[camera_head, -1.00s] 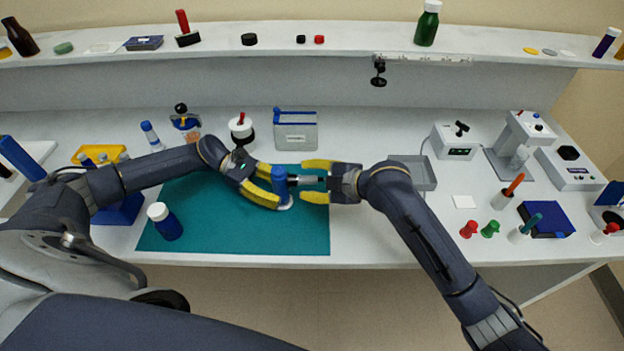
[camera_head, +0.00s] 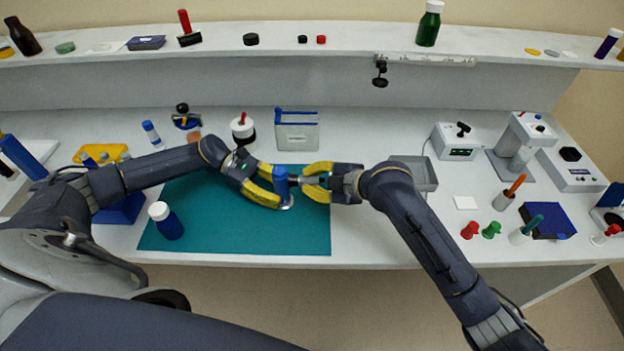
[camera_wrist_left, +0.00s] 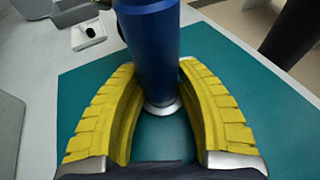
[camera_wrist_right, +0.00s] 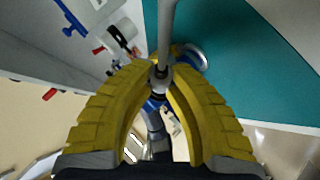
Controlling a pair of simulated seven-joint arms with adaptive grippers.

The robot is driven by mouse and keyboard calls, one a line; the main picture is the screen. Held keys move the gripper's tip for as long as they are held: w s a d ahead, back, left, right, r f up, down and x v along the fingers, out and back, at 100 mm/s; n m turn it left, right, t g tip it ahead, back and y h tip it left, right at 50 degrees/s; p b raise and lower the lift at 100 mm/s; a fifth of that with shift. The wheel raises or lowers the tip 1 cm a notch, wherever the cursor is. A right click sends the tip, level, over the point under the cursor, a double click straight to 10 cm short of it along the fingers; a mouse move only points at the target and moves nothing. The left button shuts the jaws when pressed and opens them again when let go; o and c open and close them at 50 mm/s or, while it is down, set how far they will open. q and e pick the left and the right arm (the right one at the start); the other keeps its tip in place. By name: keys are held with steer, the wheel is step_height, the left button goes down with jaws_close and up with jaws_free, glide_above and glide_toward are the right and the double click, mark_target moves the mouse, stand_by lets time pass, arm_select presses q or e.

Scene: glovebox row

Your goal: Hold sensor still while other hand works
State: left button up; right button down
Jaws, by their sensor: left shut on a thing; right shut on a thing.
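The sensor (camera_head: 281,184) is a blue cylinder with a silver base, standing roughly upright over the teal mat (camera_head: 200,238). My left gripper (camera_head: 279,188) is shut around its body. In the left wrist view the blue body (camera_wrist_left: 150,50) stands between the yellow fingertips, with a silver ring at its foot. My right gripper (camera_head: 303,181) comes from the right and is shut on a slim dark-and-silver part (camera_head: 296,181) at the sensor's side. In the right wrist view a grey rod (camera_wrist_right: 166,30) runs up from between the fingertips; exactly where it joins the sensor is hidden.
A blue bottle with a white cap (camera_head: 166,220) stands on the mat's left part. A grey box with a blue edge (camera_head: 297,132) stands behind the mat. A grey tray (camera_head: 424,173) lies behind my right forearm. The mat's front is clear.

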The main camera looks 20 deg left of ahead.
steer(key=shift+w+d, duration=0.35)
steer(key=shift+d, duration=0.35)
steer(key=shift+w+d, duration=0.3)
steer(key=shift+d, duration=0.35)
stand_by(1.0)
steer(key=shift+w+d, duration=0.35)
steer(key=shift+d, duration=0.35)
steer(key=shift+w+d, duration=0.35)
steer(key=shift+d, duration=0.4)
steer(key=shift+w+d, duration=0.35)
steer(key=shift+d, duration=0.35)
step_height(320, 180, up, 7)
stand_by(0.4)
arm_select(q)
steer(key=o, duration=1.6)
steer(key=shift+c, duration=0.2)
